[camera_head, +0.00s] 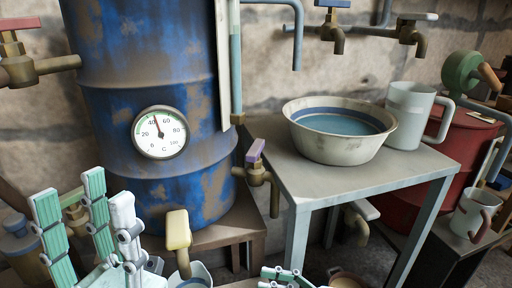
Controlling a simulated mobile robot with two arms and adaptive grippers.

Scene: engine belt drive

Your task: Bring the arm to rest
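My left gripper (84,203) is at the lower left, in front of the blue barrel (95,95). Its fingers point up, with ribbed green pads, and stand apart. I see nothing between them. A tap with a pale yellow handle (178,229) shows just right of it. Only the top of my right gripper (284,276) shows at the bottom edge, with green pads. The rest of it is cut off, so its opening does not show.
A metal table (400,168) holds a basin of water (343,148) and a white mug (408,112). A dial thermometer (160,132) is on the barrel. A brass tap (258,178) juts out at the barrel's right. A red barrel (465,140) and a smaller mug (470,214) are at right.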

